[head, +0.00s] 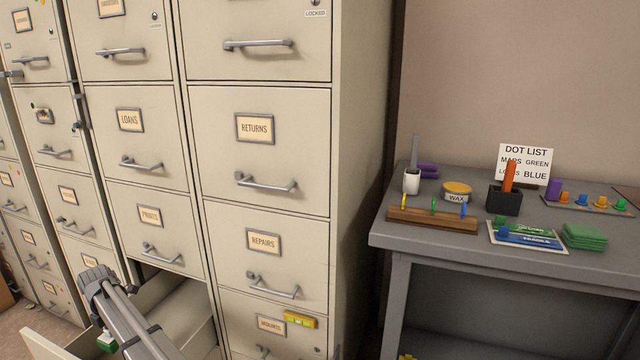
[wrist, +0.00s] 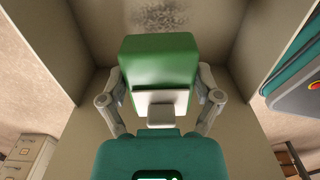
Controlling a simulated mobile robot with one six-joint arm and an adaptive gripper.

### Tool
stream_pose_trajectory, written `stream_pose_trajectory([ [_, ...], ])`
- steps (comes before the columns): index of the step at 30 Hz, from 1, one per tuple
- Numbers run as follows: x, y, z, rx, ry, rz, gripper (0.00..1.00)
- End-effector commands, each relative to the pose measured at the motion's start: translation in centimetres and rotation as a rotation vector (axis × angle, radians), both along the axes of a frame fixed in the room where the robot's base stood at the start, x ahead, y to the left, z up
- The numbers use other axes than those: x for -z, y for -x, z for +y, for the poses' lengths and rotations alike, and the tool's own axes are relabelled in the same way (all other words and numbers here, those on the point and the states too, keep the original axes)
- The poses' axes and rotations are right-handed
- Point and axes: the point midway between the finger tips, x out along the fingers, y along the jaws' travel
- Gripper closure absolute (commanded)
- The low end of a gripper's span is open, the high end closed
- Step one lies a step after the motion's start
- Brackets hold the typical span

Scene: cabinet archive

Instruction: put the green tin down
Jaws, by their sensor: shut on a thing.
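The green tin (wrist: 158,58) is between the two fingers of my gripper (wrist: 160,82) in the wrist view. It has a green top and a pale label on the side facing the camera. My gripper is shut on it. Beige walls and a beige floor of the open drawer (head: 186,318) lie around and behind the tin. I cannot tell whether the tin touches the drawer floor.
The drawer's front (head: 45,345) is pulled out at the lower left. Closed cabinets (head: 262,140) with handles stand around it. A grey desk (head: 400,232) at the right holds a wax tin (head: 457,192), pen cups, a wooden rack and green pads (head: 584,236).

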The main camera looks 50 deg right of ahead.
Motion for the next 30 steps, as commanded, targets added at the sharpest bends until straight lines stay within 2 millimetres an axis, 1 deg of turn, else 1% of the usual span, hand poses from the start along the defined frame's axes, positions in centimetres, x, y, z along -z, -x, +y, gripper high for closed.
stream_pose_trajectory([
  [1,-1.3,0.0,0.0,0.000,0.000,0.000,0.74],
  [7,-2.5,0.0,0.0,0.000,0.000,0.000,0.74],
  [30,-2.6,0.0,0.0,0.000,0.000,0.000,0.74],
])
